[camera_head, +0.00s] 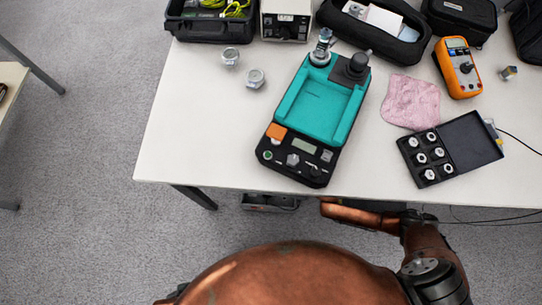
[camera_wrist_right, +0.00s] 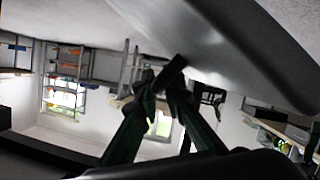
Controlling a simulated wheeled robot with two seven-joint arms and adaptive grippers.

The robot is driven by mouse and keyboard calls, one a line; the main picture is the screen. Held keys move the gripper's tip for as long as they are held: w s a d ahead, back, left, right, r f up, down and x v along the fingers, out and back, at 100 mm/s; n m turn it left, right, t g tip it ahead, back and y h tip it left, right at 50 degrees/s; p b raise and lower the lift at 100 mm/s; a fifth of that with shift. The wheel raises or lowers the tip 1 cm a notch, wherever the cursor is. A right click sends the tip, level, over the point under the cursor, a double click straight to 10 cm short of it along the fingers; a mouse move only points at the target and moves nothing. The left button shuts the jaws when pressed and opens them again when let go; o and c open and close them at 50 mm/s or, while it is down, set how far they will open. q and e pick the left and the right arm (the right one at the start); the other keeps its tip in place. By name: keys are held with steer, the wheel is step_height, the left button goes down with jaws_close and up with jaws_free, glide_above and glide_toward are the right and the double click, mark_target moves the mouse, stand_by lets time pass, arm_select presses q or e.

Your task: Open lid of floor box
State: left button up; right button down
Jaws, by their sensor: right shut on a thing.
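The dark floor box (camera_head: 270,202) shows only in part, below the front edge of the table in the head view; the tabletop hides the rest. In the right wrist view, a large smooth grey panel (camera_wrist_right: 225,40), which looks like the lid, fills the upper right and is tilted. My right gripper (camera_wrist_right: 170,78) has its dark fingers closed together at the tips on a dark piece by the panel's edge. The exact contact is hard to make out. In the head view the right gripper is hidden. My left gripper is in neither view.
The white table (camera_head: 200,130) overhangs the floor box. On it are a teal-topped calibration device (camera_head: 322,105), a pink cloth (camera_head: 410,102), an orange meter (camera_head: 459,68) and an open black case (camera_head: 473,143). A table leg (camera_head: 195,196) stands left of the box. Floor at left is clear.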

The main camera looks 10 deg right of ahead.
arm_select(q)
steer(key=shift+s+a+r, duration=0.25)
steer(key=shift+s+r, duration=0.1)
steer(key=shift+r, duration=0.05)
arm_select(e)
steer(key=shift+w+d+r+m, duration=0.2)
steer(key=shift+w+r+m, duration=0.1)
steer(key=shift+w+r, duration=0.15)
steer(key=c, duration=2.3)
jaws_free()
steer(key=shift+d, duration=0.1)
steer(key=v, duration=1.1)
steer(key=shift+s+d+r, duration=0.15)
steer(key=shift+d, duration=0.15)
